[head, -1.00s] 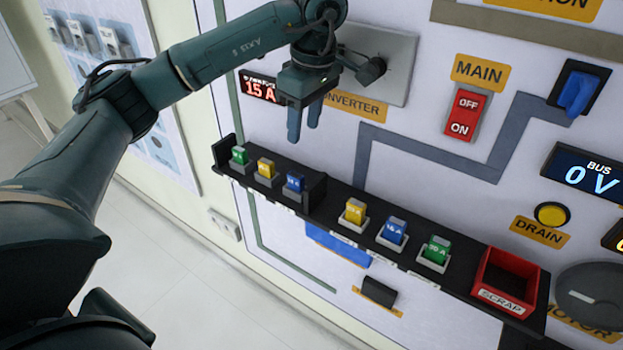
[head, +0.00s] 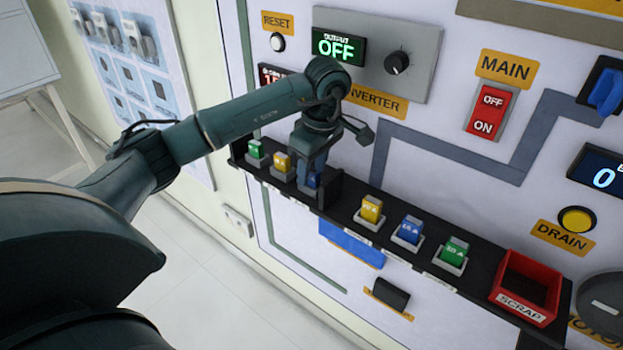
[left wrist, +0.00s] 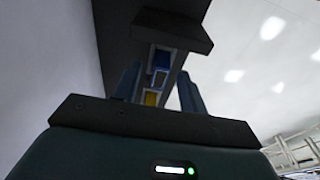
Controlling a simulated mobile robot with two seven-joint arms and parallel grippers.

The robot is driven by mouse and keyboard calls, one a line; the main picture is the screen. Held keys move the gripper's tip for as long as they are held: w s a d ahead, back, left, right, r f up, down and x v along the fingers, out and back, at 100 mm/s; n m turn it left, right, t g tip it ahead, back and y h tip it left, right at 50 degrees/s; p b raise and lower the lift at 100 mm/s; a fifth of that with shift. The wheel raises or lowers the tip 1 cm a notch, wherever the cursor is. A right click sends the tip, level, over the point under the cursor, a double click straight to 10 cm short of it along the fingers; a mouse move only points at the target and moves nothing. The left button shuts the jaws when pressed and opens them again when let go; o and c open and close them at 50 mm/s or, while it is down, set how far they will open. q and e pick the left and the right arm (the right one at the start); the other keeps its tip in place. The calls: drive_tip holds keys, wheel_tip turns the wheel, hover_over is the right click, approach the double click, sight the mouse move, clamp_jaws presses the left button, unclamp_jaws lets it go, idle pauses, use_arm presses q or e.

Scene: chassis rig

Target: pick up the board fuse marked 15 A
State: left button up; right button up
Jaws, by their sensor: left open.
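My left gripper (head: 312,180) is open and has come down over the blue fuse (head: 313,181) at the right end of the shelf's left group. In the left wrist view its two fingers (left wrist: 159,80) stand apart, with a blue fuse (left wrist: 161,60) and a yellow fuse (left wrist: 151,98) seen between them. I cannot tell whether a finger touches the blue fuse. To its left stand a yellow fuse (head: 282,161) and a green fuse (head: 255,149). A second group holds a yellow (head: 372,209), a blue (head: 410,230) and a green fuse (head: 454,251). The ratings are too small to read surely.
The black shelf (head: 335,212) has an upright divider right beside the gripper. A red scrap bin (head: 524,288) sits at its right end. The converter panel (head: 425,60) with its knob (head: 397,62) is above. A red-number display (head: 272,75) is partly hidden by my arm.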

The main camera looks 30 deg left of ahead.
use_arm(q)
clamp_jaws()
idle(0.5)
